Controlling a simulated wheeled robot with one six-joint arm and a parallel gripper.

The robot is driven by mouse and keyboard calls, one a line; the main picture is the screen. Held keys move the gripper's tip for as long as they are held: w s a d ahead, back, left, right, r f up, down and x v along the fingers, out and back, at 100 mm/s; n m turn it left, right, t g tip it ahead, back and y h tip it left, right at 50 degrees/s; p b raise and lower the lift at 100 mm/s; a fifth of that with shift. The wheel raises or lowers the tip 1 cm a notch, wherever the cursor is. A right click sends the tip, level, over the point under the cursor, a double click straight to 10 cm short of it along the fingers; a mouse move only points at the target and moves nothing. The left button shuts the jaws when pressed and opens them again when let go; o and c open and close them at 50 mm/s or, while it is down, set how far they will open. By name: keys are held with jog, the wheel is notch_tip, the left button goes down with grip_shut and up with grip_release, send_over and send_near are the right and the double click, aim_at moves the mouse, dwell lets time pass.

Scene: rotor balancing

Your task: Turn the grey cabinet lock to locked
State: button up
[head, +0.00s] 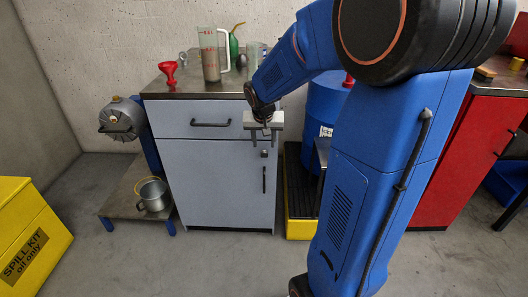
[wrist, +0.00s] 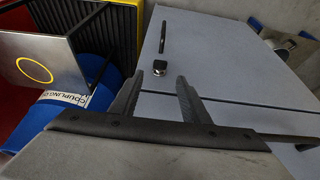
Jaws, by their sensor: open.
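The grey cabinet (head: 219,185) stands against the back wall, with a drawer above a door. Its lock (head: 264,153) is a small dark knob near the top right of the door, above the vertical door handle. In the wrist view the lock (wrist: 160,67) shows a dark knob with a pale base, just beyond my fingertips. My gripper (head: 264,138) is in front of the cabinet's upper right, a little above the lock. In the wrist view my gripper (wrist: 157,82) is open with nothing between its two dark fingers. Which way the lock is turned I cannot tell.
The drawer handle (head: 211,123) and door handle (head: 264,180) stick out near the lock. A blue drum (head: 325,105) and a yellow-edged pallet (head: 300,229) stand right of the cabinet. Floor in front is clear.

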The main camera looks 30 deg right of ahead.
aim_at(264, 155)
jog(key=x, duration=0.7)
jog(key=c, duration=1.1)
